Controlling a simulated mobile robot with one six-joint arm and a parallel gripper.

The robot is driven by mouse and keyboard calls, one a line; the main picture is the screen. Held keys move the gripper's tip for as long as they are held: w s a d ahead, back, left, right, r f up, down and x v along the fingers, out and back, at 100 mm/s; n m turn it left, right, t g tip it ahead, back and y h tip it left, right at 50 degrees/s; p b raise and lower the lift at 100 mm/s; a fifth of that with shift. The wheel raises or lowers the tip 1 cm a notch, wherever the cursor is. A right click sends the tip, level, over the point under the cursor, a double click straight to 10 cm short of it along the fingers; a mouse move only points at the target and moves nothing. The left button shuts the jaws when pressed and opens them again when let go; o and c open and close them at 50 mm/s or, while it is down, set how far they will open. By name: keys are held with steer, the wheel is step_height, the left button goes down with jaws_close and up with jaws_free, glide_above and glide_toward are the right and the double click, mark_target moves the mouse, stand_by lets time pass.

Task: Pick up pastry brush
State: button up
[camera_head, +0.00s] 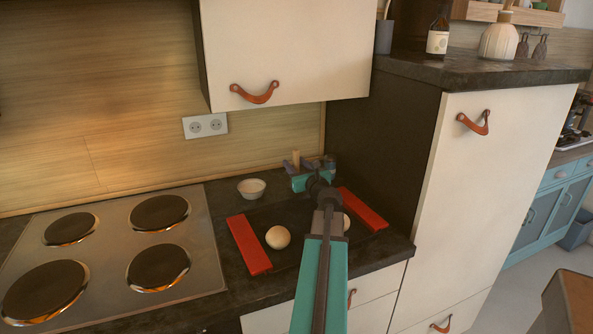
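No pastry brush can be made out for certain. A small tan upright piece (296,158) shows just behind my gripper and may be part of the brush; most of it is hidden. My gripper (308,164) is at the back of the counter, above the far edge of a dark board with red ends. Its dark fingers point away from the camera, and its teal body hides what lies between them. I cannot tell whether it is open, shut or touching the tan piece.
The dark board's red end (249,244) lies beside the stove (120,262). A pale dough ball (278,237) sits on the board; another is partly behind my arm. A wall cabinet (290,50) overhangs; a tall cabinet (480,190) bounds the right.

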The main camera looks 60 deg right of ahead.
steer(key=shift+x, duration=1.6)
steer(key=shift+c, duration=0.3)
jaws_close()
